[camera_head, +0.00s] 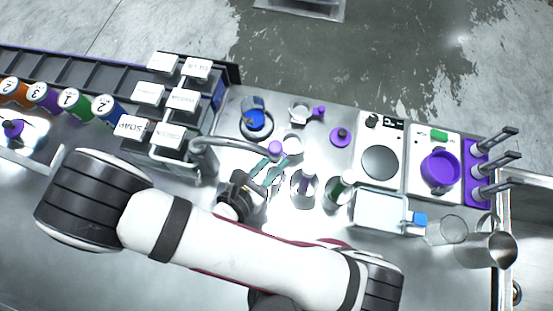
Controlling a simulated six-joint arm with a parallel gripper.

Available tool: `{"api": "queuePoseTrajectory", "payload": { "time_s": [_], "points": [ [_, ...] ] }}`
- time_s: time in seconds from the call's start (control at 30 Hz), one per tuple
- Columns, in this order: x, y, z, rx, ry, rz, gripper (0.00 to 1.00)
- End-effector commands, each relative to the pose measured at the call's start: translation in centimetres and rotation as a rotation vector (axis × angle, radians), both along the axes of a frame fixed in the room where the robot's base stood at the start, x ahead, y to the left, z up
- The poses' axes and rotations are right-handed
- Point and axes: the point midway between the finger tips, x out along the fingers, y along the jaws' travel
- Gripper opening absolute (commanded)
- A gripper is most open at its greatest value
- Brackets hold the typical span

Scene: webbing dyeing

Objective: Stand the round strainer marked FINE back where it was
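My gripper (273,164) is low over the middle of the steel bench, with two teal fingers pointing up and right in the picture. A gap shows between the fingers. A purple handle or knob (275,147) is right at the fingertips, beside a pale round piece (293,143) that looks like a round strainer. I cannot tell whether the fingers grip it. A similar small round piece with a purple handle (300,112) stands farther back. No FINE mark can be read on either, so I cannot tell which is the task's strainer.
A blue-filled pot (256,120) and a steel faucet (235,141) are close to the gripper's left. Bottles (304,187) stand to its right, then a scale (380,160), a purple bowl (440,170) and glass beakers (446,230). Labelled boxes (183,100) and numbered jars (76,104) are left.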

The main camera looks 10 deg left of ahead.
Motion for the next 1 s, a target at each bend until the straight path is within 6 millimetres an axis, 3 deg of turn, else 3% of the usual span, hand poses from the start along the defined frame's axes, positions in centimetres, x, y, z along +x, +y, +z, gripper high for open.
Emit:
{"api": "queuePoseTrajectory", "payload": {
  "time_s": [0.07,0.27,0.57,0.6,0.73,1.0],
  "points": [
    [1.1,-0.6,0.0,-0.001,0.000,-0.005,0.00],
    [1.2,-0.5,-3.4,-0.003,0.001,0.001,0.00],
    [1.1,-0.5,-3.7,0.000,0.000,0.001,0.00],
    [1.1,-0.4,-3.7,0.000,0.000,0.001,0.30],
    [1.1,-0.4,-3.7,0.000,0.000,0.001,0.53],
    [1.1,-0.4,-3.7,0.000,0.000,0.001,0.56]
  ]
}}
